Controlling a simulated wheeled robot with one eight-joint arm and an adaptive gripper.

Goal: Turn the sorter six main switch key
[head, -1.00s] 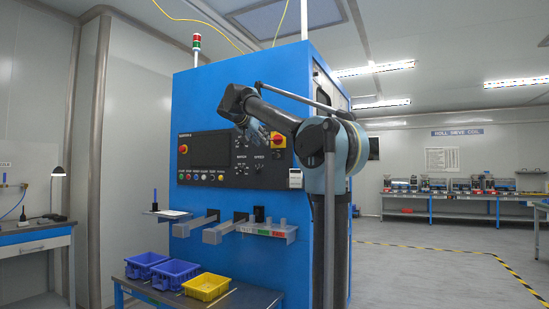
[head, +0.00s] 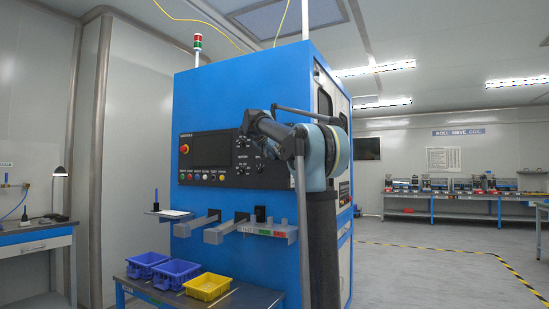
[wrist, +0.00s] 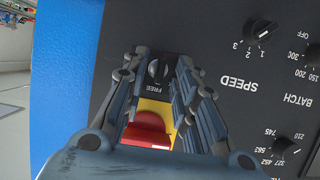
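The sorter (head: 240,80) is a tall blue cabinet with a black control panel (head: 186,160). In the wrist view the main switch (wrist: 148,130) has a red handle on a yellow plate, with a black plate marked FREE and a small dark knob or key piece (wrist: 158,70) beside it. My gripper (wrist: 158,66) is open, its fingers on either side of this switch area. Whether the fingers touch anything I cannot tell.
Speed (wrist: 262,30) and batch dials are close to the right finger in the wrist view. Below the panel, metal chutes (head: 220,232) and a shelf stick out. A low table holds two blue bins and a yellow bin (head: 208,287). Floor at the right is open.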

